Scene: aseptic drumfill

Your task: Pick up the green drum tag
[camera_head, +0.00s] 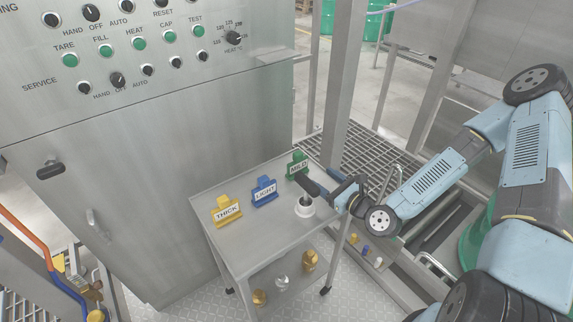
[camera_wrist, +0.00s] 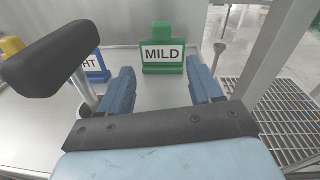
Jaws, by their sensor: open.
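The green drum tag (camera_head: 298,166) has a white label reading MILD and stands upright at the far right of the small metal cart's top. In the wrist view the green tag (camera_wrist: 162,50) stands straight ahead, beyond and between my fingertips. My gripper (camera_wrist: 163,85) is open and empty, its two blue fingers apart and short of the tag. In the head view my gripper (camera_head: 325,187) is at the cart's right edge, close to the tag.
A blue LIGHT tag (camera_head: 264,191) and a yellow THICK tag (camera_head: 226,210) stand left of the green one on the cart (camera_head: 250,237). The control cabinet (camera_head: 150,150) rises behind and left.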

